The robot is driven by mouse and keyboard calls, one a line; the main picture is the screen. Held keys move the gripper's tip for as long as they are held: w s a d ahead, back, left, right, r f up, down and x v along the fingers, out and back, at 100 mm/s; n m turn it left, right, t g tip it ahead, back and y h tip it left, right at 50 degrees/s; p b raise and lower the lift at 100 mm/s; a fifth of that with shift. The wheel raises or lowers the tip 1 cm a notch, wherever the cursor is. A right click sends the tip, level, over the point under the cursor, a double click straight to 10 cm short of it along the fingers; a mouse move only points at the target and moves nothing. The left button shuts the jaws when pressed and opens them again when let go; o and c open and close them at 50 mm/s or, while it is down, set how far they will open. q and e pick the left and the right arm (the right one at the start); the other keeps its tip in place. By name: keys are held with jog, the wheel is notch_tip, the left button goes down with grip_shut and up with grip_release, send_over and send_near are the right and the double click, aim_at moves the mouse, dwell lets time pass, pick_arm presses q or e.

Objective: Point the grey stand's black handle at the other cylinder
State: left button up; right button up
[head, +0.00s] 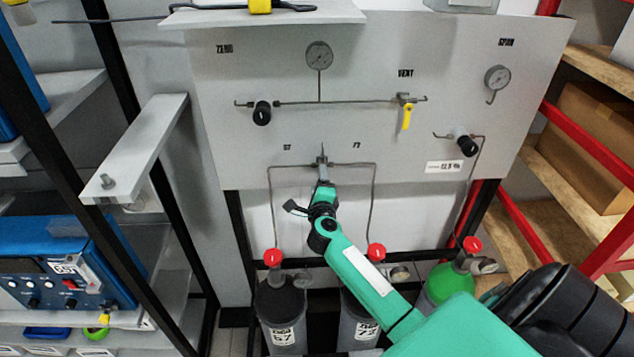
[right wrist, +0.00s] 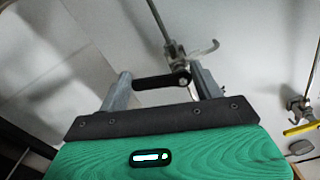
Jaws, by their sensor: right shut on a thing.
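The grey stand (head: 370,60) is an upright panel at the centre of the head view. Its centre valve (head: 323,161) sits between two small labels, with a pipe running down each side. My right gripper (head: 322,182) is at this valve. In the right wrist view the black handle (right wrist: 152,86) lies between the fingers of my shut right gripper (right wrist: 162,88), extending left from a round hub. In the head view my gripper hides the handle. Two dark grey cylinders with red knobs stand below, a left one (head: 281,305) and a right one (head: 352,312), the latter partly behind my arm. My left gripper is out of view.
A green cylinder (head: 443,283) stands at the right. The panel carries a yellow vent handle (head: 407,118), black knobs and gauges. A shelf (head: 265,17) juts out above. Blue instruments (head: 62,270) fill the left rack, and red rack bars (head: 590,150) cross the right side.

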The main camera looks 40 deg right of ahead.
jog(key=shift+s+d+r+n, duration=0.2)
jog(key=shift+s+d+n, duration=0.25)
jog(key=shift+n, duration=3.05)
jog(key=shift+s+d+r+n, duration=0.25)
jog(key=shift+d+n, duration=0.4)
jog(key=shift+n, duration=2.85)
jog(key=shift+s+d+r+n, duration=0.15)
jog(key=shift+s+d+n, duration=0.35)
jog(key=shift+n, duration=3)
jog(key=shift+w, duration=0.1)
jog(key=o, duration=1)
jog(key=shift+r, duration=0.1)
jog(key=b+v, duration=0.4)
jog(key=v, duration=0.9)
jog(key=shift+s+a, duration=0.2)
jog(key=shift+s, duration=0.1)
